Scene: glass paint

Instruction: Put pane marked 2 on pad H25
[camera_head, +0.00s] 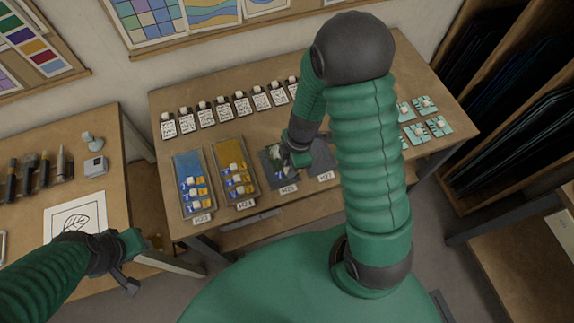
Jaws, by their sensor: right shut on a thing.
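Pad H25 (287,180) is a dark grey pad on the middle table, with its label at its front edge. My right gripper (297,157) reaches down over its right side. It is shut on what looks like a pane (279,160), a dark piece with pale glints at the pad. The gripper partly hides this piece, and I cannot read any mark on it or tell whether it touches the pad. My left gripper (130,262) is low at the left, away from the pads, and its jaws are unclear.
Small teal cards (437,126) lie at the right. My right arm hides the table's middle right.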

